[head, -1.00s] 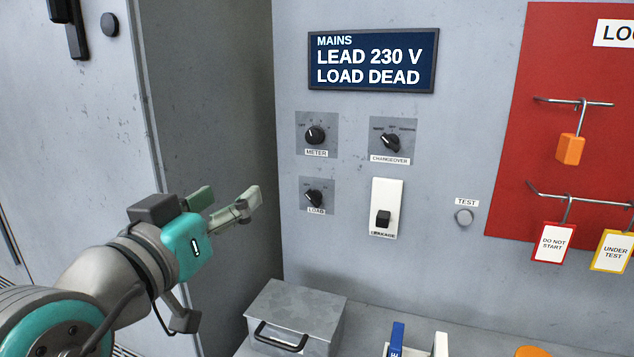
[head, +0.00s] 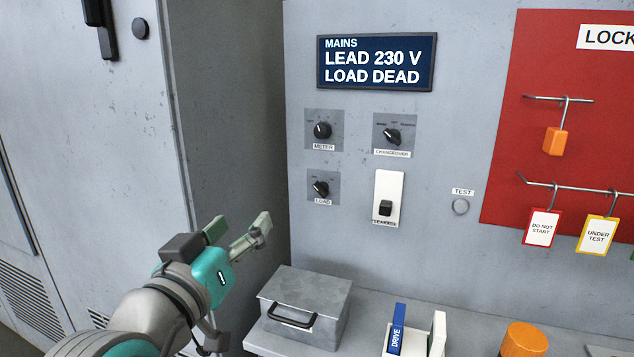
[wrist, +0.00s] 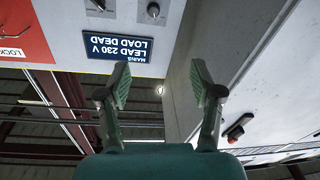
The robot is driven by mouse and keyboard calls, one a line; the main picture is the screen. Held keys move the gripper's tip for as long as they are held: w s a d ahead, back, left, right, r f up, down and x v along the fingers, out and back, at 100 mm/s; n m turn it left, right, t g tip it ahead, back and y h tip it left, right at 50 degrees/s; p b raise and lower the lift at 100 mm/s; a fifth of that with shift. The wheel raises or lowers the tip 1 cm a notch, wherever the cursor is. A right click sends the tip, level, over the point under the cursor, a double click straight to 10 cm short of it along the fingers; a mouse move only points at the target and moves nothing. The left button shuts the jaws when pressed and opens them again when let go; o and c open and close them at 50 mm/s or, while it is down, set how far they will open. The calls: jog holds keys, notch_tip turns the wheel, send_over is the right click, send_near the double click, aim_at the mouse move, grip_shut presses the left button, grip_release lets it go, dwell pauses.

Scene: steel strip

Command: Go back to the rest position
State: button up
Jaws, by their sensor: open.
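My gripper (head: 240,233) is at the lower left of the head view, in front of the dark side of the grey cabinet. Its two green-padded fingers are apart with nothing between them. It touches no knob or switch. In the wrist view my gripper (wrist: 160,85) also shows both fingers spread and empty, and the picture there is upside down. The mains display (head: 377,63) reads LEAD 230 V, LOAD DEAD.
Below the display are the meter knob (head: 322,130), changeover knob (head: 392,136), load knob (head: 321,188) and leakage switch (head: 385,208). A metal box (head: 306,298) stands on the shelf below my gripper. A red lockout board (head: 500,160) hangs right. The grey cabinet (head: 90,190) stands left.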

jog(key=w+d+f+n+y, duration=0.2)
jog(key=d+f+n, duration=0.15)
jog(key=f, duration=0.85)
jog(key=s+d+f+n+y, duration=0.1)
jog(key=s+d+f, duration=0.25)
jog(key=f, duration=0.45)
jog(key=s+d+f+n+g+y, duration=0.1)
jog(key=s+d+f+y, duration=0.1)
jog(key=d+f, duration=0.45)
jog(key=s+d+f+n+y, duration=0.1)
jog(key=s+d+f+n, duration=0.15)
jog(key=f, duration=0.75)
jog(key=s+d+f+m+g+y, duration=0.1)
jog(key=s+d+f, duration=0.45)
jog(key=s, duration=0.45)
jog(key=s+d+m+h, duration=0.1)
jog(key=s+d+m, duration=0.2)
jog(key=s, duration=0.9)
jog(key=s+d+m+g+h, duration=0.1)
jog(key=s+d+m, duration=0.2)
jog(key=s, duration=0.9)
jog(key=shift+s+d+r+m, duration=0.2)
jog(key=shift+s+d+m, duration=0.1)
jog(key=shift+d, duration=0.65)
